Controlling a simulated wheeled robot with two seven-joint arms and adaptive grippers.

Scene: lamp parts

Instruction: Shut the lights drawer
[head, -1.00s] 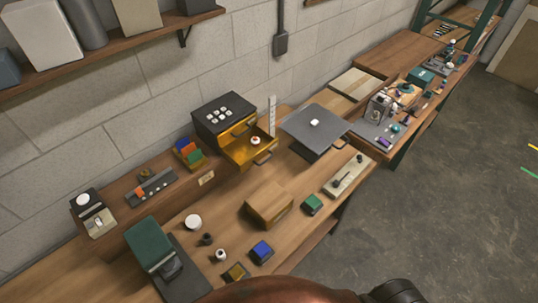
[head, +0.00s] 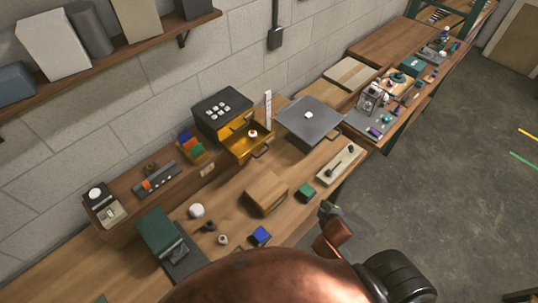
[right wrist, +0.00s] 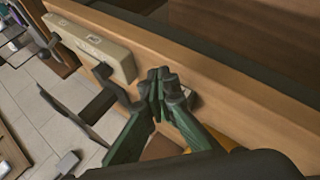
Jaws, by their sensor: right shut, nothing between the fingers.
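The lights drawer (head: 237,150) is a yellow-orange drawer pulled out of a black-topped cabinet (head: 221,104) in the head view. It stands open, with a small white and orange item (head: 253,133) inside and a dark handle (head: 262,151) at its front. My right gripper (head: 328,207) is near the table's front edge, to the right of and nearer than the drawer, and apart from it. In the right wrist view its dark green fingers (right wrist: 163,84) are together and empty. The left gripper is not in view.
A wooden block (head: 267,192), a green block (head: 306,191) and a blue block (head: 260,236) stand on the table before the drawer. A grey plate on a stand (head: 310,122) is right of the drawer. A pale board with a dark lever (head: 341,164) lies near the front edge.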

